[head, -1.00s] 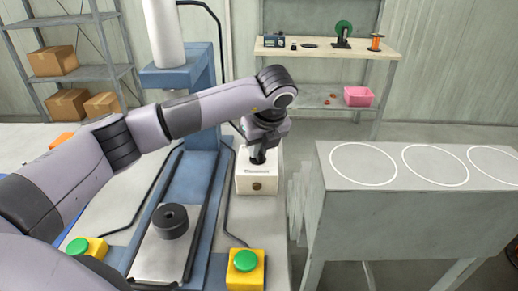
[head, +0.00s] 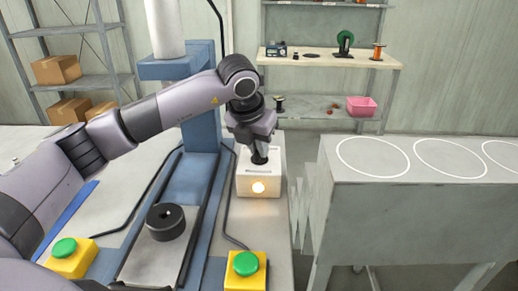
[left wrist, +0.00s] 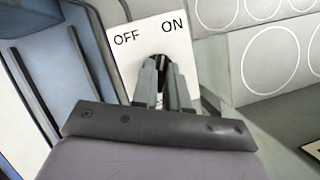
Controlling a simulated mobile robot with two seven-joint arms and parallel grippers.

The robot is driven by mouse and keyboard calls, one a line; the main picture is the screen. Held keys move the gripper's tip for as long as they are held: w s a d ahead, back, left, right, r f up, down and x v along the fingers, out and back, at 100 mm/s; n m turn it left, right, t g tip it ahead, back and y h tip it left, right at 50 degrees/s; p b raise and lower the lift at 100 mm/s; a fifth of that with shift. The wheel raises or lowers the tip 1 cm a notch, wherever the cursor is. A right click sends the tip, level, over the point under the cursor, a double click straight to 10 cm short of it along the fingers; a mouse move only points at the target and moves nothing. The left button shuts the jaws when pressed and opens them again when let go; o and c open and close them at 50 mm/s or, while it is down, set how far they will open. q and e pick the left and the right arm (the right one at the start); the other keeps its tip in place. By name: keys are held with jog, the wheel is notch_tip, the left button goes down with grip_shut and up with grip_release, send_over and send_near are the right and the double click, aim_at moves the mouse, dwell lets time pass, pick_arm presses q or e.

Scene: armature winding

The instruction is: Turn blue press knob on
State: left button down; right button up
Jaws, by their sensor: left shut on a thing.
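The blue press (head: 200,110) stands at the left, with a white column above it. A white control box (head: 262,184) sits to the right of the press, and its round front lamp (head: 259,188) glows yellow. My left gripper (head: 260,158) reaches down onto the top of the box and is shut on the dark knob. In the left wrist view the fingers (left wrist: 164,80) are around the knob between the OFF and ON labels on the box top (left wrist: 126,62). The fingers mostly hide the knob. My right gripper is not in view.
Two yellow boxes with green buttons (head: 245,264) (head: 66,248) stand at the front. A dark cylinder (head: 166,220) with a hole sits on the press plate. A grey table (head: 420,210) with white circles stands right. Shelves with a pink bin (head: 361,106) are behind.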

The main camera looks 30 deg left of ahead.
pick_arm(q)
jog(key=shift+m+h, duration=0.3)
jog(key=shift+m, duration=0.8)
jog(key=c, duration=1.1)
grip_release()
jog(key=shift+c, duration=0.2)
jog(key=v, duration=0.7)
jog(key=shift+a+r, duration=0.1)
jog(key=shift+r, duration=0.05)
